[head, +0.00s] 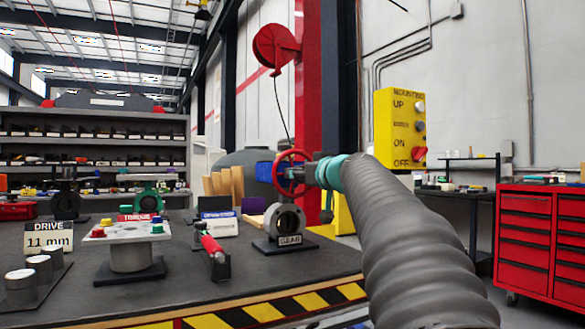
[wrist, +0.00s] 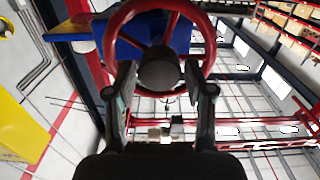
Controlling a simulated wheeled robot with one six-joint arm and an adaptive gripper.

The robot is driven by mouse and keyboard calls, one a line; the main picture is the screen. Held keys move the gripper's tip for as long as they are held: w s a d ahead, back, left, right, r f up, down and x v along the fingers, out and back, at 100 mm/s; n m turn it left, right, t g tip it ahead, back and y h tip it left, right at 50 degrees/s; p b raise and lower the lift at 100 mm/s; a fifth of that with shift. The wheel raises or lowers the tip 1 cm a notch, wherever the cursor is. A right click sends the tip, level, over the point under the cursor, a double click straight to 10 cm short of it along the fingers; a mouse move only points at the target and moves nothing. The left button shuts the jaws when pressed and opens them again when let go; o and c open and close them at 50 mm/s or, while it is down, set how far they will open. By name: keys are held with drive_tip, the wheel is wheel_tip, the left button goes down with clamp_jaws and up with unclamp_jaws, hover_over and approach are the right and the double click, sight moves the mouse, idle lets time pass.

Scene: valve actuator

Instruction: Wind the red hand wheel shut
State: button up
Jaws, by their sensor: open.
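The red hand wheel (head: 274,174) stands upright on the side of a blue gearbox (head: 263,172). The gearbox sits above a dark round valve body (head: 285,219) on a stand labelled GEAR. In the wrist view the wheel's red rim (wrist: 154,92) and dark hub (wrist: 160,70) fill the upper middle, with the blue gearbox (wrist: 150,42) behind. My gripper (wrist: 165,80) is open, its fingers either side of the hub, near the lower rim. I cannot tell whether they touch it. In the head view my gripper (head: 311,174) is at the wheel's right side, partly hidden by my arm.
The dark bench (head: 200,283) has a striped front edge. A TORQUE stand (head: 131,250), a red-handled tool (head: 212,245) and a DRIVE sign (head: 50,237) stand left of the valve.

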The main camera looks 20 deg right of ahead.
drive_tip(key=shift+w, duration=1.05)
drive_tip(key=c, duration=0.9)
drive_tip(key=shift+m, duration=0.3)
